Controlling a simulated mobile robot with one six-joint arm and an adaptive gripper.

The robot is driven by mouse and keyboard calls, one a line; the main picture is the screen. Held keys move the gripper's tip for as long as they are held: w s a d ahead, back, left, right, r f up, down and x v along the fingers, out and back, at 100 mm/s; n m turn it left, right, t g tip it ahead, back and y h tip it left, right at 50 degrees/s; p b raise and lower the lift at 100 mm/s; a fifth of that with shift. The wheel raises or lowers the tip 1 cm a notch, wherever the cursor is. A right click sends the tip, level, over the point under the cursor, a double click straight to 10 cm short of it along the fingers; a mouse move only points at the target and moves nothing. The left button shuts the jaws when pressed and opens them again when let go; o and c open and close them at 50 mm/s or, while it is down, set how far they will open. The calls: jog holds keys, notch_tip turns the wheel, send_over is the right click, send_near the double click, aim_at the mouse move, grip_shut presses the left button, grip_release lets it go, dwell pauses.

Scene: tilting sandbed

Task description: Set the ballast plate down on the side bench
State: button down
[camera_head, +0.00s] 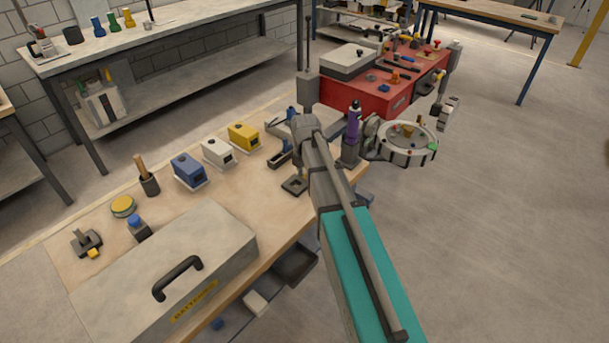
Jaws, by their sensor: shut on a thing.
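My arm reaches up from the lower right, and its end bends to the left over the wooden bench (55,262). My gripper (279,136) is small and partly hidden by my own arm; its fingertips are hard to make out. It is shut on a dark piece (279,158), which seems to be the ballast plate, above or close to the bench's far right part. I cannot tell whether the piece touches the top. A dark square piece with a hole (295,186) lies just below it in the picture. I cannot tell which bench is the side bench.
A grey case (215,240) fills the near bench. Blue (188,170), white (217,152) and yellow (243,136) boxes stand behind it. A round tray (407,140) with small items and a red cabinet (400,90) are beyond. Open floor (500,230) lies right.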

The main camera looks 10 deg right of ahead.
jog(key=shift+c, duration=1.8)
grip_release()
jog(key=o, duration=0.4)
jog(key=shift+c, duration=0.2)
jog(key=shift+r, duration=0.1)
jog(key=shift+r+p, duration=3.95)
jog(key=shift+p, duration=0.05)
jog(key=shift+s, duration=0.15)
